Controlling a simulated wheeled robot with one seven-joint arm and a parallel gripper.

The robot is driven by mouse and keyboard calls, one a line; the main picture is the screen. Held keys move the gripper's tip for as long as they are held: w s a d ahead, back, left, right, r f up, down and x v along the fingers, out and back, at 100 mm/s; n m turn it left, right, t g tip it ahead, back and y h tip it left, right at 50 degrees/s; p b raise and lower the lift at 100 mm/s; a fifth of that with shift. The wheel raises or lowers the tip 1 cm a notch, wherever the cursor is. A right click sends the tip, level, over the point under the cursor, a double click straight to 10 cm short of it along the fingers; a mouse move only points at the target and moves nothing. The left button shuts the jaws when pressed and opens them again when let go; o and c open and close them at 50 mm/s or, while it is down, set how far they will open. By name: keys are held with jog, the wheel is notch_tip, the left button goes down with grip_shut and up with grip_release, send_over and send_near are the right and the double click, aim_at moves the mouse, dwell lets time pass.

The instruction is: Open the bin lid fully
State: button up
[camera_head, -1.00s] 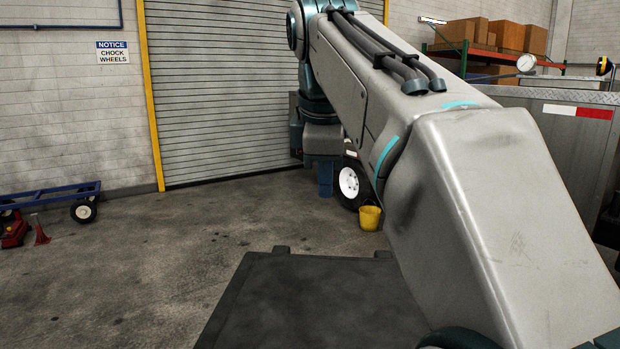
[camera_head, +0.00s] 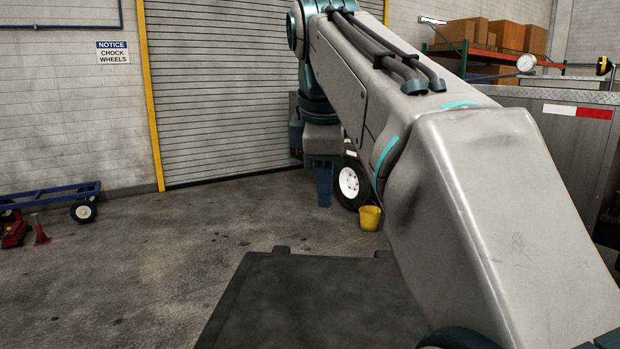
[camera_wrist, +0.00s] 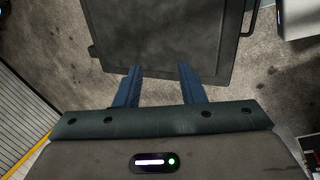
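The bin lid (camera_head: 310,300) is a dark, flat panel at the bottom of the head view, and it looks closed. Two small tabs show on its far edge. In the wrist view the lid (camera_wrist: 165,35) fills the upper middle, with a dark bar handle at its right side. My gripper (camera_head: 323,205) points down beyond the lid's far edge in the head view. In the wrist view my gripper (camera_wrist: 160,68) has its two blue fingers apart, with nothing between them. Their tips overlap the lid's near edge in the picture; I cannot tell whether they touch.
A yellow bucket (camera_head: 369,217) and a white-rimmed wheel (camera_head: 350,184) stand beyond the lid. A blue cart (camera_head: 60,198) and a red jack (camera_head: 14,232) are at the left. A roller door (camera_head: 220,100) closes the back. The floor left of the lid is clear.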

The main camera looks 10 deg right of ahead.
jog(key=p+v, duration=0.4)
jog(key=v, duration=1)
jog(key=shift+p, duration=0.35)
jog(key=shift+f, duration=0.1)
jog(key=shift+c, duration=0.5)
